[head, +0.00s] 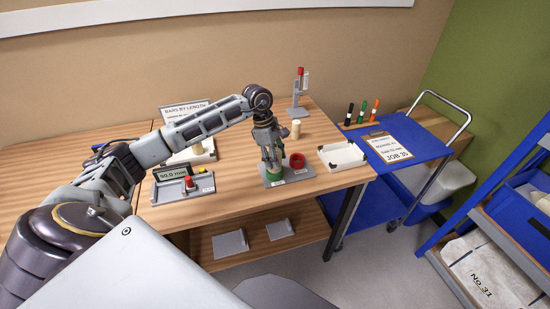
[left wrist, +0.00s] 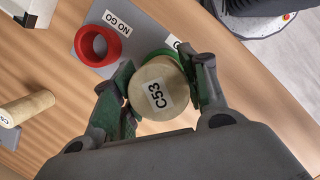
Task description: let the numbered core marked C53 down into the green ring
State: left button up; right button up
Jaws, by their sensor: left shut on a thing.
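The core marked C53 (left wrist: 155,90) is a pale cylinder, its labelled end facing the left wrist camera. My left gripper (head: 270,153) is shut on it, one finger on each side, directly over the green ring. The green ring (head: 274,173) stands on a grey plate; in the left wrist view its edge (left wrist: 166,54) shows behind the core's far side. The core covers most of the ring there, so I cannot tell whether its lower end is inside. The red ring (head: 297,161) stands beside it, by a "NO GO" label (left wrist: 123,24). My right gripper is not in view.
A white tray (head: 342,157) lies to the right. A grey gauge tray (head: 183,190) with a red-topped piece is to the left. A pale cylinder (head: 296,129) stands behind the rings. A red-topped stand (head: 299,95) is at the back.

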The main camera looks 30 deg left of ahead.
pick_arm(q)
jog(key=shift+r, duration=0.15)
jog(key=shift+r+p, duration=0.7)
jog(key=shift+r, duration=0.65)
jog(key=shift+s, duration=0.1)
